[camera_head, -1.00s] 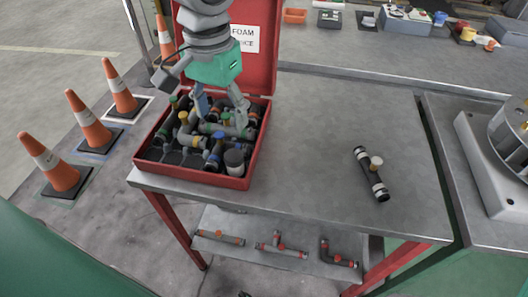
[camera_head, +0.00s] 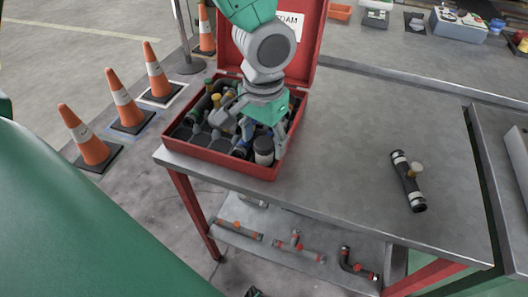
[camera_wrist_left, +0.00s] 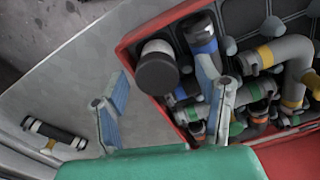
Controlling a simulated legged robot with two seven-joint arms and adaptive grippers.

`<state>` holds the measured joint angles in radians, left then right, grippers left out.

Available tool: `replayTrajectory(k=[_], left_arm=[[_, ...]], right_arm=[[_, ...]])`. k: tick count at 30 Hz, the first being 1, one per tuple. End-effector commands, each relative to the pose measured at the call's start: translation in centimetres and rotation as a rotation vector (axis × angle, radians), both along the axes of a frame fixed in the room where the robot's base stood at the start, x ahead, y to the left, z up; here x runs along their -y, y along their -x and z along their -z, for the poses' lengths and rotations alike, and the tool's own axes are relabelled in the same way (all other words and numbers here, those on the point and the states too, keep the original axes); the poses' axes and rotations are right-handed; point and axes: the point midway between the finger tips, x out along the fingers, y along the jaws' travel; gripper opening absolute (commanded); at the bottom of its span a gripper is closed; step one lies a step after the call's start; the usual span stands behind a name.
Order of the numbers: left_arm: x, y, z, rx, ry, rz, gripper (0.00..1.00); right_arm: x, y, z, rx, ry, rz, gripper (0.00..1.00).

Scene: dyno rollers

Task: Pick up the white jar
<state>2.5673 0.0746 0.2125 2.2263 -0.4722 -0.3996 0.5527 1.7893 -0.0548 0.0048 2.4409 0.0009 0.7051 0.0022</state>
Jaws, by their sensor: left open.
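The white jar (camera_head: 264,151) stands in the near right corner of the open red case (camera_head: 222,161), with a dark grey part and a pale band showing. In the left wrist view the jar (camera_wrist_left: 157,70) shows its dark round end, near the case's red rim. My left gripper (camera_head: 265,134) is open and empty just above and behind the jar. In the wrist view its two blue-grey fingers (camera_wrist_left: 163,92) are spread, one on each side of the jar's line, with one over the case contents. My right gripper is not in view.
Pipe fittings with coloured bands (camera_wrist_left: 280,55) crowd the case beside the jar. The raised red lid (camera_head: 310,45) stands behind my arm. Another fitting (camera_head: 408,181) lies on the grey table (camera_head: 350,140), otherwise clear there. Orange cones (camera_head: 125,107) stand left on the floor.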

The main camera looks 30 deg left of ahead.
Motion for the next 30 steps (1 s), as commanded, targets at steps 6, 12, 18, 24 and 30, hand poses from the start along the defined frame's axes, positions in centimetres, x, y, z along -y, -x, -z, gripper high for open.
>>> replayTrajectory(k=[6,12,18,24,30], left_arm=[[0.0,0.1,1.1,0.002,0.0,-0.001,0.58],[0.0,0.0,1.0,0.002,0.0,0.0,0.37],[0.0,0.0,1.0,0.002,0.0,0.0,0.03],[0.0,0.0,1.0,0.002,0.0,0.0,0.03],[0.0,-0.1,-1.5,0.006,0.0,-0.001,0.03]], right_arm=[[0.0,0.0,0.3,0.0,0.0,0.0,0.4],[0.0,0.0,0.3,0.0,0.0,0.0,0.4],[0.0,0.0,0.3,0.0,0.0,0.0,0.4],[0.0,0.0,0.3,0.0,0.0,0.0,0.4],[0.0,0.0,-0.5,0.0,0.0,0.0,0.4]])
